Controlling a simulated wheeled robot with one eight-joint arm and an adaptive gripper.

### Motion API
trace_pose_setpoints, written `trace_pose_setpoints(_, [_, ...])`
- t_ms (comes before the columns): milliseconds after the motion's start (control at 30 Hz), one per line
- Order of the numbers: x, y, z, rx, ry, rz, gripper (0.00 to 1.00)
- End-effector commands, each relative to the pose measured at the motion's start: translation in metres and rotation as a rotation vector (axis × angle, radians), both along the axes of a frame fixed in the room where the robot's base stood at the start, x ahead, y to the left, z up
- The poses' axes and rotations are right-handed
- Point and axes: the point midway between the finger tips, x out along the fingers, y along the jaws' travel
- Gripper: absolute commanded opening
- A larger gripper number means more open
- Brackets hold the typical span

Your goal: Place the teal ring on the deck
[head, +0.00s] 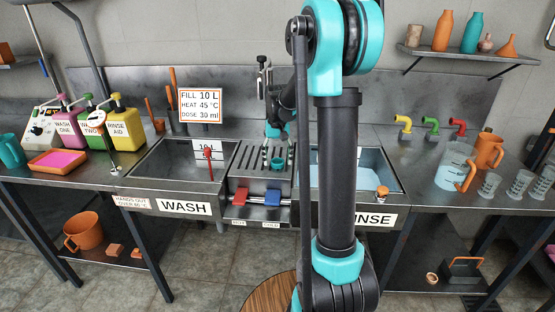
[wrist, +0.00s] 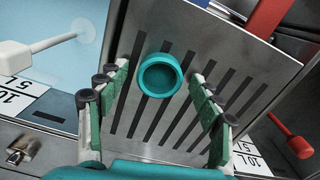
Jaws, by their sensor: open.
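The teal ring (wrist: 161,76) is a short, hollow cup-like piece. It lies on the slotted grey deck (wrist: 232,62) between the two basins, and in the head view it shows small and teal (head: 278,163) under my gripper. My gripper (head: 277,155) points down over the deck, open. In the wrist view its two green-padded fingers stand on either side of the ring, with visible gaps between each finger and the ring. I cannot tell exactly how far the fingertips are above the deck.
The wash basin (head: 160,172) with a red-handled lever (head: 209,155) is left of the deck. The rinse basin (head: 377,165) is to the right, partly behind my arm. Red (head: 238,196) and blue (head: 272,198) tabs sit at the deck's front.

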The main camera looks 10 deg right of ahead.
Motion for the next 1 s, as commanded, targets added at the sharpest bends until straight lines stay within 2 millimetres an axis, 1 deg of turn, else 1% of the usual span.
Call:
trace_pose_setpoints(133, [0.000, 0.000, 0.004, 0.000, 0.000, 0.000, 0.66])
trace_pose_setpoints(267, [0.000, 0.000, 0.020, 0.000, 0.000, 0.000, 0.66])
trace_pose_setpoints(500, [0.000, 0.000, 0.070, 0.000, 0.000, 0.000, 0.66])
trace_pose_setpoints(700, [0.000, 0.000, 0.104, 0.000, 0.000, 0.000, 0.66])
trace_pose_setpoints(833, [0.000, 0.000, 0.117, 0.000, 0.000, 0.000, 0.66])
trace_pose_setpoints(1000, [0.000, 0.000, 0.123, 0.000, 0.000, 0.000, 0.66])
